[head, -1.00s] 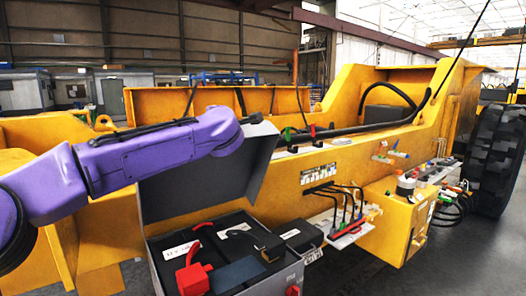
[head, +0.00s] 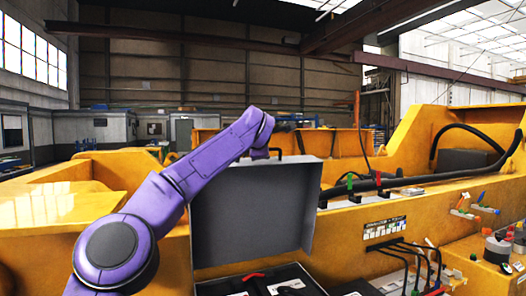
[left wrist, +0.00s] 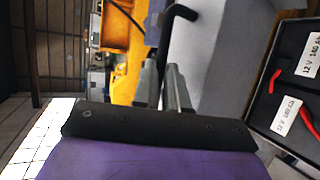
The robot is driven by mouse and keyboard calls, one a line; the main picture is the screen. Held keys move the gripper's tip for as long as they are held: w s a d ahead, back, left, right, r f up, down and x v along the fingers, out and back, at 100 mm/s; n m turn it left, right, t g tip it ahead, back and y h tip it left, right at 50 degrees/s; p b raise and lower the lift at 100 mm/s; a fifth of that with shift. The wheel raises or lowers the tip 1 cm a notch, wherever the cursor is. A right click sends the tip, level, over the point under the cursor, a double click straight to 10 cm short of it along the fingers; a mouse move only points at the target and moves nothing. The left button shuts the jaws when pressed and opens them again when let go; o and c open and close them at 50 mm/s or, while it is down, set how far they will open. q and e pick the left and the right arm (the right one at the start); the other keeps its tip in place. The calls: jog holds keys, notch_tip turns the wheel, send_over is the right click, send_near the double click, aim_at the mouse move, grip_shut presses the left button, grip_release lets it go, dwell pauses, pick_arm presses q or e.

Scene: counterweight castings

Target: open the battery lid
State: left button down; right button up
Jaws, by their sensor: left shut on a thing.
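The grey battery lid (head: 255,215) stands raised, about upright, behind the battery box in the head view. In the left wrist view its grey face (left wrist: 220,50) shows right of the fingers. A black bar handle (head: 302,138) shows at its top edge. It also shows in the left wrist view (left wrist: 180,12), running down towards the fingers. My left gripper (left wrist: 163,80) is shut on the handle, though the exact contact is hard to make out. In the head view my purple arm reaches the lid's top, and the fingers are hidden. My right gripper is out of view.
Below the lid, the open box holds dark batteries (head: 290,278) with white labels and red parts, cut off by the frame's bottom. The yellow machine body (head: 345,238) surrounds it, with black cables (head: 420,262) at right. The space above the lid is clear.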

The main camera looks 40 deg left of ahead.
pick_arm(q)
jog(key=shift+r, duration=0.15)
jog(key=c, duration=1.2)
grip_release()
jog(key=shift+d, duration=0.1)
jog(key=shift+o, duration=0.2)
jog(key=shift+d, duration=0.15)
jog(key=shift+s, duration=0.1)
jog(key=shift+s, duration=0.1)
jog(key=b+v, duration=0.4)
jog(key=v, duration=0.6)
jog(key=shift+b, duration=0.35)
